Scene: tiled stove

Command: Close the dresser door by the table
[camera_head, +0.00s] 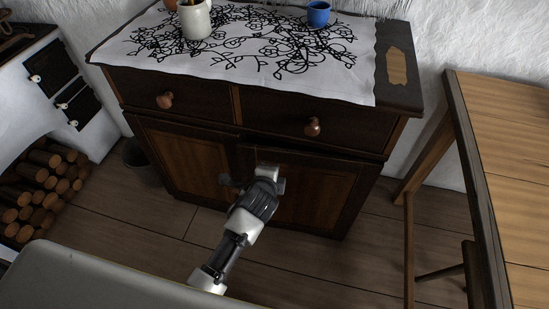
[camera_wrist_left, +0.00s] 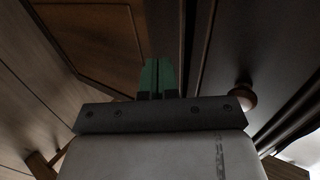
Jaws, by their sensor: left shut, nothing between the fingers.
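The dark wooden dresser (camera_head: 185,92) stands ahead, with two drawers above two doors. Its right door (camera_head: 322,195), on the side of the table (camera_head: 515,140), looks slightly ajar, with a dark gap along its top edge. The left door (camera_head: 185,160) looks shut. My left gripper (camera_head: 268,176) is in front of the right door, near its inner upper part, and hides part of it. In the left wrist view its green fingertips (camera_wrist_left: 157,75) are together and empty, close to the door panel (camera_wrist_left: 90,40). Contact cannot be told. My right gripper is not in view.
A patterned cloth (camera_head: 235,68), a light pot (camera_head: 195,22) and a blue cup (camera_head: 318,14) are on the dresser top. Round drawer knobs (camera_head: 312,127) stick out above the doors. A bucket (camera_head: 135,153) and stacked firewood (camera_head: 40,190) are at left. Floor (camera_head: 370,255) shows between dresser and table.

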